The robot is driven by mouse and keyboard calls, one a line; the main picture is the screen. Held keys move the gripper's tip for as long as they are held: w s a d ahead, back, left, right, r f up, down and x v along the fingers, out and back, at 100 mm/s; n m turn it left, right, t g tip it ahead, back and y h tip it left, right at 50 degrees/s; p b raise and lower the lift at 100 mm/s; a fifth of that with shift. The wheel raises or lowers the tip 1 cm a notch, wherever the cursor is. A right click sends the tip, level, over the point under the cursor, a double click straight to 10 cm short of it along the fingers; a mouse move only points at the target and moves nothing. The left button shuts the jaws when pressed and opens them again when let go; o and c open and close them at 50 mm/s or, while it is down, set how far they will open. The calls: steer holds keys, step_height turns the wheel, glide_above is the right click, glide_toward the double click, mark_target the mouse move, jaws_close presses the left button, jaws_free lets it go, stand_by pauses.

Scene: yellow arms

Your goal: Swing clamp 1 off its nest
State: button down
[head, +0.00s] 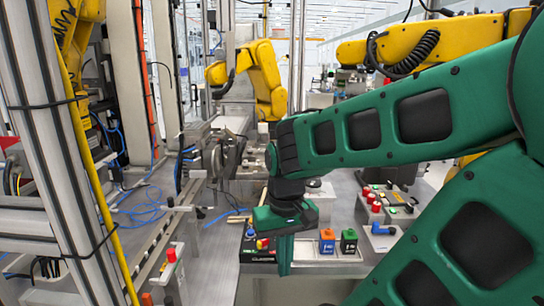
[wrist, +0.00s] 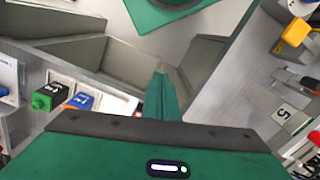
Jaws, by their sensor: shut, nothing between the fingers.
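My green gripper (head: 285,256) points down over the front of the bench in the head view. Its fingers (wrist: 161,97) are pressed together and empty in the wrist view. I cannot tell which part is clamp 1; no label 1 is readable. Several red-knobbed fittings (head: 372,197) stand to the right of my gripper in the head view, with a blue-handled one (head: 383,229) in front of them. Another red-topped fitting (head: 171,255) is at the left. In the wrist view a grey piece marked 5 (wrist: 282,113) and a yellow handle (wrist: 296,32) lie at the right.
An orange-and-blue block (head: 327,241) and a green-and-black block (head: 348,240) stand just right of my fingers. Small coloured parts (head: 262,244) are close to their left. Blue cables (head: 148,207) lie on the bench at left. A framed post (head: 62,150) rises at the left.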

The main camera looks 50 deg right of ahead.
step_height(320, 180, up, 2)
steer(key=d, duration=0.2)
step_height(320, 180, up, 16)
steer(key=m+t+h, duration=0.2)
steer(key=m+h, duration=0.1)
steer(key=m, duration=0.2)
glide_above(260, 165)
steer(key=d, duration=0.7)
steer(key=shift+w+a, duration=0.15)
steer(key=shift+w, duration=0.1)
steer(key=x, duration=1)
steer(key=shift+w, duration=0.1)
steer(key=shift+s+a, duration=0.6)
steer(key=shift+a, duration=0.3)
steer(key=shift+s+a+f, duration=0.1)
steer(key=shift+s+a, duration=0.3)
steer(key=shift+a, duration=0.3)
